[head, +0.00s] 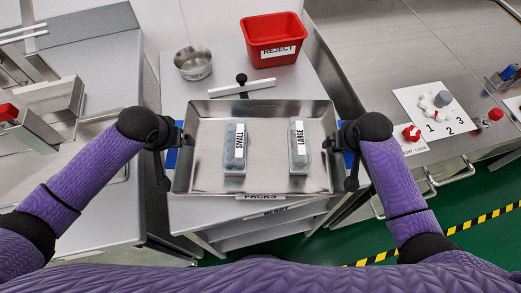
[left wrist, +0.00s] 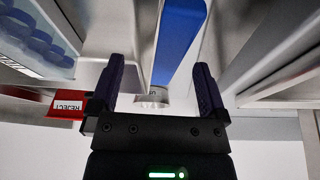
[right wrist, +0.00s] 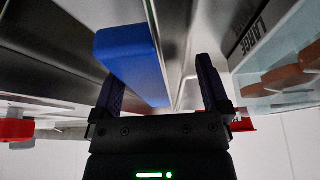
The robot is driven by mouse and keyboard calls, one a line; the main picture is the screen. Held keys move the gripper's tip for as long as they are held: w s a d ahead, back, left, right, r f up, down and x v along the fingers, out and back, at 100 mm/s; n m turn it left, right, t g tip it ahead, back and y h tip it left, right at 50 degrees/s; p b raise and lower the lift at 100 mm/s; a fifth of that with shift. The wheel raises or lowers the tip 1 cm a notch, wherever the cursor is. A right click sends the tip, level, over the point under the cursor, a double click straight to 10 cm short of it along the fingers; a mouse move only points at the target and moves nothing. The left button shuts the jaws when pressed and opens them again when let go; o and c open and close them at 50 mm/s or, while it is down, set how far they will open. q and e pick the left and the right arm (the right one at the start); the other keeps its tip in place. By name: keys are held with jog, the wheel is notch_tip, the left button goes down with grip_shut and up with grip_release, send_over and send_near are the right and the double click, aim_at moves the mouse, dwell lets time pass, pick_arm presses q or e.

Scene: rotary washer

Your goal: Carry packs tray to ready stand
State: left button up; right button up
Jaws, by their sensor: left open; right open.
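The metal packs tray (head: 205,175) lies level at the ready stand, whose front label (head: 268,212) shows partly below the tray's PACKS label. I cannot tell whether its whole base rests there. A SMALL pack (head: 234,158) and a LARGE pack (head: 299,158) stand inside it. My left gripper (head: 183,140) is open at the tray's left blue handle (head: 171,158), which also shows beyond the fingertips in the left wrist view (left wrist: 180,45). My right gripper (head: 346,140) is open at the right blue handle (head: 347,160); in the right wrist view the handle (right wrist: 130,60) lies toward the left finger.
A red REJECT bin (head: 273,40), a steel bowl (head: 193,63) and a black-knobbed bar (head: 243,88) lie behind the tray. A metal counter with a numbered white plate (head: 433,108) is at right. Steel equipment (head: 45,110) stands at left.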

pick_arm(q)
jog(key=v, duration=0.7)
jog(key=shift+s+r, duration=0.1)
jog(key=shift+r, duration=0.3)
jog(key=shift+s+r, duration=0.1)
jog(key=shift+r, duration=0.15)
pick_arm(e)
jog(key=shift+r, duration=0.15)
jog(key=v, duration=1.1)
jog(key=shift+s+r, duration=0.15)
jog(key=shift+r, duration=0.2)
pick_arm(q)
jog(key=shift+s, duration=0.1)
pick_arm(e)
jog(key=shift+f, duration=0.1)
